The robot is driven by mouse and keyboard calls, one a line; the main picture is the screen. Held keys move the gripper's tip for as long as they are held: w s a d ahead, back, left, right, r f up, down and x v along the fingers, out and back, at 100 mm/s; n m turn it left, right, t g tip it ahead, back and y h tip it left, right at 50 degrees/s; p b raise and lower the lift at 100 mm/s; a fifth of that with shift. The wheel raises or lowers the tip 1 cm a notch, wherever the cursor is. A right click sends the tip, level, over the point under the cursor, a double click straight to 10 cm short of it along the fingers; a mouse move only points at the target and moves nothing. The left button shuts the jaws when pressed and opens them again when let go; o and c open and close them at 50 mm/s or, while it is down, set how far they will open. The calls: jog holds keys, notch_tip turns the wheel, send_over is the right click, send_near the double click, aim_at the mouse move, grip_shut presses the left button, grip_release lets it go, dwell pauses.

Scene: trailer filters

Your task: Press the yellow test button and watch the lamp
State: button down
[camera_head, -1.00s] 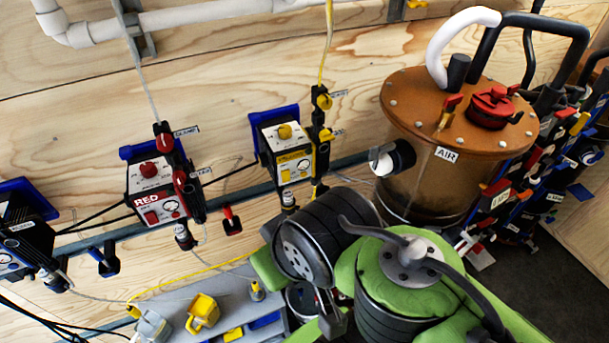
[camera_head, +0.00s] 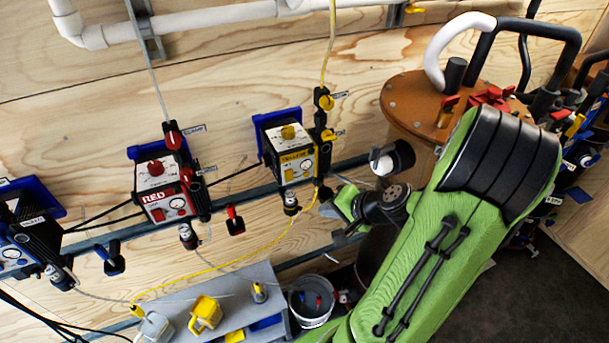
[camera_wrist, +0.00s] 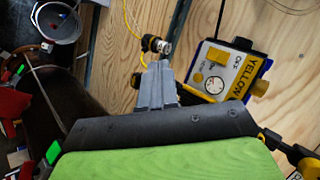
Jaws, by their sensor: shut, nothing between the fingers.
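The yellow-labelled box (camera_head: 298,160) is mounted on the wooden wall, left of my arm. In the wrist view its YELLOW-marked face (camera_wrist: 232,75) lies right of my fingers. A yellow square (camera_wrist: 215,85), which looks like the test button, shows on that face, and it also shows in the head view (camera_head: 289,175). I cannot tell which part is the lamp, or whether it is lit. My gripper (camera_wrist: 157,68) is shut and empty, its grey fingers together. In the head view my gripper (camera_head: 326,200) is just below and right of the box, apparently apart from the button.
A black-and-yellow valve pipe (camera_head: 322,130) runs beside the box. A connector with a yellow cable (camera_wrist: 160,45) is close to my fingertips. The red box (camera_head: 163,190) is to the left. An orange-lidded tank (camera_head: 405,105) stands right; a grey shelf (camera_head: 225,315) and white bucket (camera_head: 312,305) are below.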

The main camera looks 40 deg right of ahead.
jog(key=shift+d+m, duration=0.25)
jog(key=shift+m, duration=0.05)
jog(key=p, duration=0.1)
send_near(302, 180)
jog(key=shift+w+a+f, duration=0.2)
jog(key=shift+w+f, duration=0.15)
jog(key=shift+f, duration=0.25)
jog(key=shift+w+a+f, duration=0.2)
jog(key=shift+w+f, duration=0.15)
jog(key=shift+f, duration=0.25)
jog(key=shift+w+a+f, duration=0.2)
jog(key=shift+w+f, duration=0.15)
jog(key=shift+f, duration=0.2)
jog(key=shift+w, duration=0.1)
dwell(0.5)
jog(key=shift+w+d, duration=0.1)
jog(key=shift+w, duration=0.25)
jog(key=shift+w+d, duration=0.15)
jog(key=shift+w, duration=0.2)
dwell(0.5)
jog(key=shift+s, duration=0.1)
jog(key=shift+s+a, duration=0.25)
jog(key=shift+s, duration=0.45)
